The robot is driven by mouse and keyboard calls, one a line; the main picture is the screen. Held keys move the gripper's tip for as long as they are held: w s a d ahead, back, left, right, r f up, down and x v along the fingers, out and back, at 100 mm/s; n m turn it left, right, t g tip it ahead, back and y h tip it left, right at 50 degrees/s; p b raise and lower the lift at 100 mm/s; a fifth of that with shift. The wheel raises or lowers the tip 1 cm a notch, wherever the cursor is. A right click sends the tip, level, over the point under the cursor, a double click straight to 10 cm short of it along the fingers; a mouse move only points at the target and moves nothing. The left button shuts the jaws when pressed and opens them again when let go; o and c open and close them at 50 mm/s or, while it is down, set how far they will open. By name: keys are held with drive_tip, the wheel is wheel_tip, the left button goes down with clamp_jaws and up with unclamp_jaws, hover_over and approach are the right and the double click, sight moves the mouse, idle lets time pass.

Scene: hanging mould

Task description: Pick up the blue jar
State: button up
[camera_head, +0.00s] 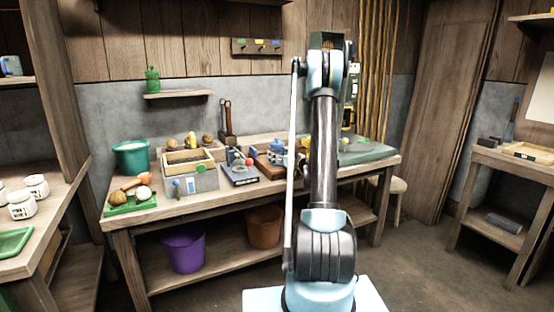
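A small blue jar-like object (277,147), with what looks like a lid, stands on the long wooden workbench (222,206), just left of my upright arm. It appears to be upright, on or behind a brown wooden block. It is small in the picture and partly crowded by neighbouring items, so its full shape is hard to tell. My arm rises through the middle of the picture and bends away at the top. I cannot make out my gripper or its fingers; nothing held is visible.
Close by are a dark plate-like device (239,174), a wooden box (188,160) and a teal bucket (131,156). A purple bucket (184,252) and a brown bucket (264,227) stand under the bench. A stool (398,186) is at right. Open floor lies at front right.

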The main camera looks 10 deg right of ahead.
sight(277, 138)
drive_tip(key=shift+a, duration=0.1)
drive_tip(key=c, duration=0.9)
drive_tip(key=shift+r, duration=0.1)
wheel_tip(277, 138, up, 9)
drive_tip(key=shift+r, duration=0.2)
drive_tip(key=shift+s+d+r, duration=0.15)
drive_tip(key=shift+s+r, duration=0.15)
drive_tip(key=shift+r, duration=0.25)
drive_tip(key=shift+s+d+r, duration=0.1)
drive_tip(key=shift+s+r, duration=0.15)
drive_tip(key=shift+r, duration=0.25)
drive_tip(key=shift+s+d+r, duration=0.25)
drive_tip(key=shift+s+r, duration=0.5)
drive_tip(key=shift+r, duration=0.3)
drive_tip(key=shift+s+d+r, duration=0.2)
drive_tip(key=shift+s+r, duration=0.6)
drive_tip(key=shift+r, duration=0.25)
drive_tip(key=shift+s+d+r, duration=0.25)
drive_tip(key=shift+s+r, duration=0.5)
drive_tip(key=shift+r, duration=0.3)
drive_tip(key=shift+r, duration=0.1)
